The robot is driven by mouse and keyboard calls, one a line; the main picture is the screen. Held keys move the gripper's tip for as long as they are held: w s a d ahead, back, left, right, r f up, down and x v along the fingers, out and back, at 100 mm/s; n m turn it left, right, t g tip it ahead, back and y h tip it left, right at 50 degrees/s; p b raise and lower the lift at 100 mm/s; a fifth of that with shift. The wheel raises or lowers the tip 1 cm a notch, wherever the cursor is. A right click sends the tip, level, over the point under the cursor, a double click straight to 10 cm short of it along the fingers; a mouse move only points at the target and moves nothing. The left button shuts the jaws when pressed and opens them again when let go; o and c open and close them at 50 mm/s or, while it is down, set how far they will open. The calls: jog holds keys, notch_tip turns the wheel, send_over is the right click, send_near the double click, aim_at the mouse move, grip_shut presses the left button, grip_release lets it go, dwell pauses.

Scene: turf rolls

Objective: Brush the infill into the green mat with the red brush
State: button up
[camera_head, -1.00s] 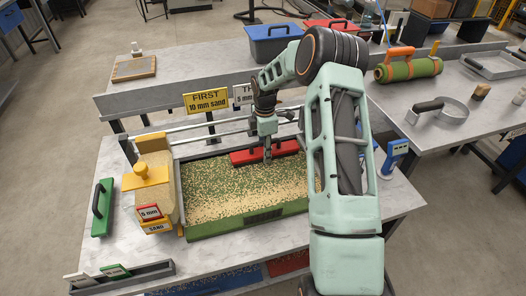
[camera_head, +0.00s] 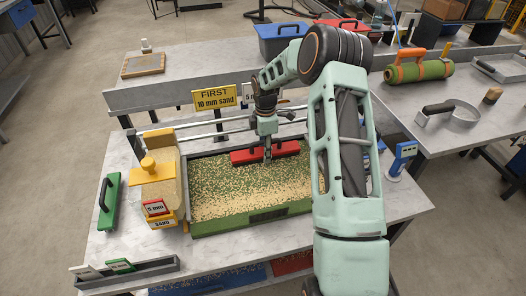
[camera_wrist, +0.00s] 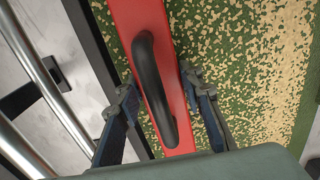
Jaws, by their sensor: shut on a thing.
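The green mat (camera_head: 240,221) lies in a tray on the table, with tan infill scattered unevenly over it. The infill is thicker towards the front and left, and more green shows near the back. The red brush (camera_head: 239,157) lies across the mat at its back edge. In the wrist view the red brush (camera_wrist: 136,15) has a black loop handle (camera_wrist: 150,85). My gripper (camera_head: 267,157) is over the brush, its fingers on both sides of the handle. It also shows in the wrist view (camera_wrist: 160,100). The bristles are hidden under the brush body.
Metal rails (camera_head: 190,127) and a yellow sign (camera_head: 214,98) stand behind the mat. A blue gauge (camera_head: 403,158) stands at the right.

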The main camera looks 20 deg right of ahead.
jog(key=shift+d, duration=1.2)
jog(key=shift+r, duration=0.1)
jog(key=shift+r+p, duration=2.1)
jog(key=shift+r, duration=1.35)
